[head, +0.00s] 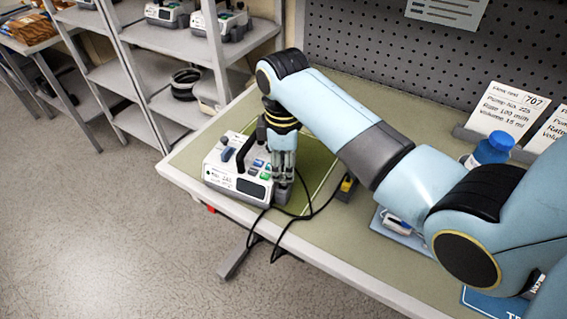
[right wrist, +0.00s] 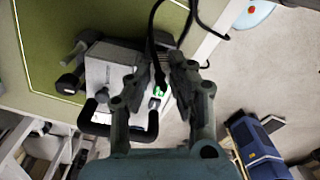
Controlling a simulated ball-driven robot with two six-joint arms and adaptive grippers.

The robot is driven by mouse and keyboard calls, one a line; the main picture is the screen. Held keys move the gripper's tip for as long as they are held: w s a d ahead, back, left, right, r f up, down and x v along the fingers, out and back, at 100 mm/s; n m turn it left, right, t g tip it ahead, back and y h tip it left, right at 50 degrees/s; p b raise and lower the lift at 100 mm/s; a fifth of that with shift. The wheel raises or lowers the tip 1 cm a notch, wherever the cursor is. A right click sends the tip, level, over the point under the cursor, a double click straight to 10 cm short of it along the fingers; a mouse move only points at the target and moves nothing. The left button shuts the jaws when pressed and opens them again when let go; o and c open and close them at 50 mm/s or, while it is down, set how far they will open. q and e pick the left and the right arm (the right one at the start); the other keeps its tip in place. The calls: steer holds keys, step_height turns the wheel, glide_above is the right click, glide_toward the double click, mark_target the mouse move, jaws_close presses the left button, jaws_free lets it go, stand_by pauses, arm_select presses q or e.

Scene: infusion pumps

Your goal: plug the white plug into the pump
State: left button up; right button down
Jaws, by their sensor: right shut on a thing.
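The pump (head: 218,177) is a white box with a dark handle, a small display and coloured buttons, on a green mat on the bench. It also shows in the right wrist view (right wrist: 103,72), beyond my fingers. My right gripper (head: 282,177) points down at the pump's right end. In the right wrist view, its fingers (right wrist: 162,72) close around the end of a black cable (right wrist: 153,38). The white plug is largely hidden between the fingers. I cannot tell whether it touches the pump's socket. My left gripper is not in view.
The cable (head: 275,240) loops over the bench's front edge. A small yellow-and-black object (head: 347,185) lies right of the mat. A blue-capped bottle (head: 490,150) and cards (head: 512,112) stand farther right. A grey shelf (head: 165,45) with more pumps stands behind left.

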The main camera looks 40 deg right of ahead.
steer(key=shift+f, duration=0.3)
steer(key=shift+f, duration=0.2)
steer(key=shift+f, duration=0.35)
stand_by(0.5)
steer(key=shift+s+f, duration=0.2)
steer(key=shift+f, duration=0.05)
stand_by(0.3)
